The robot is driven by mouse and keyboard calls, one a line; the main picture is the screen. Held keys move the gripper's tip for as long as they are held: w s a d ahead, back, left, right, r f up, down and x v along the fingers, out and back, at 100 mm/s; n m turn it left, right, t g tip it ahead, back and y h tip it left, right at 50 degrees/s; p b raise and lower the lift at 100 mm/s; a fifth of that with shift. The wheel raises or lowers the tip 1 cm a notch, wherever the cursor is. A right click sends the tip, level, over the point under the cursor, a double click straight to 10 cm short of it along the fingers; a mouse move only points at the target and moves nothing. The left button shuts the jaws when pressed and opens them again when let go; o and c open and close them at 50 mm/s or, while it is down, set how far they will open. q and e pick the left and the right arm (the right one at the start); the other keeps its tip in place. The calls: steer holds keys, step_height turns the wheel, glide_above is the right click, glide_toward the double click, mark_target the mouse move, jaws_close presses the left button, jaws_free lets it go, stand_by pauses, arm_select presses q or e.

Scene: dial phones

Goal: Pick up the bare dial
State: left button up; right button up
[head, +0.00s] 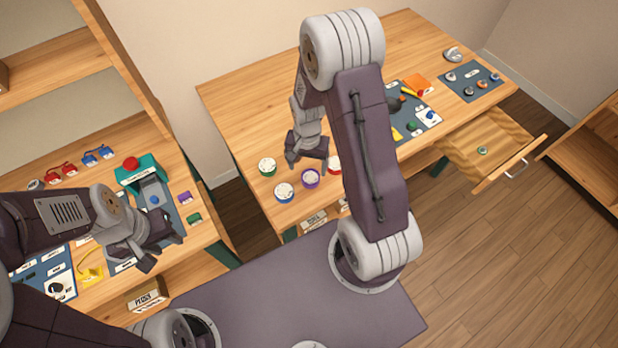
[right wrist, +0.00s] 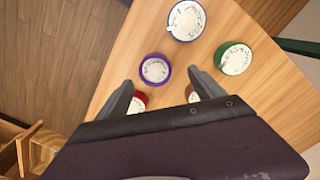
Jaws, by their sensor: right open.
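Several round dials with white marked faces stand on the wooden table: a green-rimmed one (head: 267,167), a blue-rimmed one (head: 284,192), a purple-rimmed one (head: 310,179) and a red-rimmed one (head: 334,165). In the right wrist view, a brownish one (right wrist: 192,93) is mostly hidden by a finger. I cannot tell which dial is bare. My right gripper (head: 308,162) is open and empty above the dials. In the right wrist view, the purple-rimmed dial (right wrist: 155,69) lies between its fingertips. My left gripper (head: 166,252) is open and empty over the left bench.
A pulled-out drawer (head: 502,160) at the right holds a small green round piece (head: 482,151). Dark mats (head: 455,90) with small parts lie along the table's right side. The left bench carries a teal device (head: 140,170) and small parts. The table's back left is clear.

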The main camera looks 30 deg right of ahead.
mark_target(311, 176)
steer(key=f, duration=0.1)
steer(key=d+f, duration=0.1)
steer(key=f, duration=0.2)
steer(key=shift+s+d+f, duration=0.15)
steer(key=shift+s+f, duration=0.1)
steer(key=shift+f, duration=0.1)
steer(key=shift+w+f, duration=0.2)
steer(key=shift+f, duration=0.05)
steer(key=shift+s+r, duration=0.1)
steer(key=c, duration=1.5)
steer(key=shift+r, duration=2.1)
steer(key=shift+c, duration=0.2)
steer(key=d+r, duration=0.6)
steer(key=d, duration=0.5)
steer(key=shift+w+d+r, duration=0.25)
steer(key=shift+w+r, duration=0.1)
steer(key=shift+r, duration=0.05)
